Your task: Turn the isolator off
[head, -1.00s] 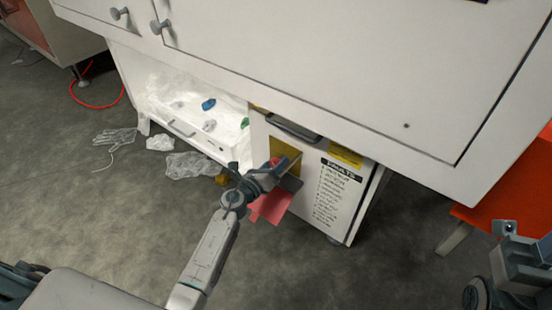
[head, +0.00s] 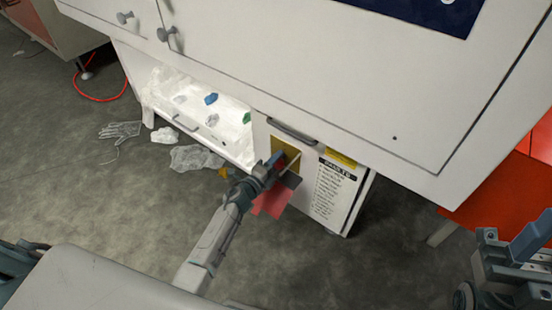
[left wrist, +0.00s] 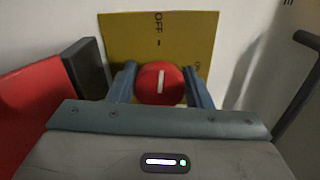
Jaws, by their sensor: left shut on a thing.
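The isolator is a red round knob (left wrist: 160,84) with a white bar, on a yellow plate (left wrist: 188,32) marked OFF at the top and a smaller, partly hidden mark at the right. The bar stands upright in the left wrist view, roughly in line with the OFF tick. My left gripper (left wrist: 160,88) has a finger on each side of the knob and is shut on it. In the head view the left gripper (head: 277,168) reaches the yellow plate (head: 291,150) on the white cabinet front and hides most of the knob. My right gripper (head: 510,245) is at the lower right, away from the cabinet.
A red sheet (head: 271,201) and a dark block (left wrist: 86,66) are close beside the left gripper. A cabinet handle (head: 292,131) is above the plate. An open shelf with litter is left, and crumpled film (head: 196,158) and a glove (head: 121,130) lie on the floor.

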